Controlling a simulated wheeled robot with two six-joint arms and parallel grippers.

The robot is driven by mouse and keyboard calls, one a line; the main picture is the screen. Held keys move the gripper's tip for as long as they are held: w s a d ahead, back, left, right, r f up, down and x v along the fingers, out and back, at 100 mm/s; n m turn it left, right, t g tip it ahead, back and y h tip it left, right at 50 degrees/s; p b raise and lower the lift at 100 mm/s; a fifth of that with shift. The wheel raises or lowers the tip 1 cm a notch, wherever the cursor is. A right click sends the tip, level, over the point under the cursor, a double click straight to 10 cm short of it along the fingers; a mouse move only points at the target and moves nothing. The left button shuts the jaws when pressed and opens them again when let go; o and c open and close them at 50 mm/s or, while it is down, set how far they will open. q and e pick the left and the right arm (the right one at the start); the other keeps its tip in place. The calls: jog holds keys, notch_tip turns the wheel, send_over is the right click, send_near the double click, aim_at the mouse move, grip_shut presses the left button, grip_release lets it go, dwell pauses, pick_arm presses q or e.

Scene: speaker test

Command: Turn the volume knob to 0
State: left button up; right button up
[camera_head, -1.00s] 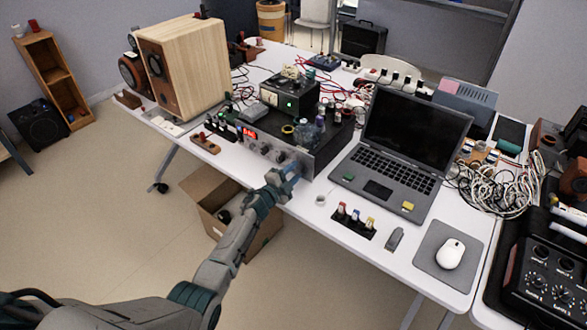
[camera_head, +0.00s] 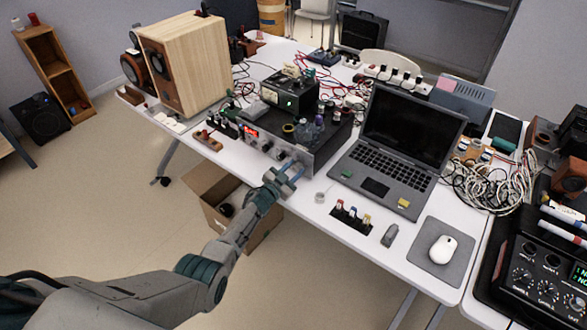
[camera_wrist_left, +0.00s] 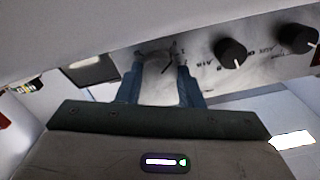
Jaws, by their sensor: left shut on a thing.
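The grey amplifier (camera_head: 318,150) stands on the white table with its front panel towards me and a red lit display (camera_head: 251,132). My left gripper (camera_head: 291,170) is at the right end of this panel. In the left wrist view, my blue fingers (camera_wrist_left: 160,65) sit on both sides of the volume knob (camera_wrist_left: 157,59), shut on it. The knob's face and pointer are mostly hidden, so I cannot read its setting. Two black knobs with white marks, one nearer (camera_wrist_left: 231,52) and one farther (camera_wrist_left: 297,39), are to the right in that view. My right gripper is out of view.
A laptop (camera_head: 378,187) stands right of the amplifier. A small white roll (camera_head: 320,197) lies near my left gripper. A wooden speaker (camera_head: 185,65) is at the left. An open cardboard box (camera_head: 262,230) is on the floor under the table edge.

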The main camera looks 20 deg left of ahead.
pick_arm(q)
jog(key=shift+n, duration=0.6)
jog(key=o, duration=1)
jog(key=shift+c, duration=0.2)
jog(key=shift+s+a+p, duration=0.2)
jog(key=shift+s+p, duration=0.15)
jog(key=shift+s, duration=0.15)
jog(key=v, duration=0.9)
jog(key=shift+s+p, duration=0.35)
jog(key=shift+p, duration=0.1)
jog(key=shift+a, duration=0.1)
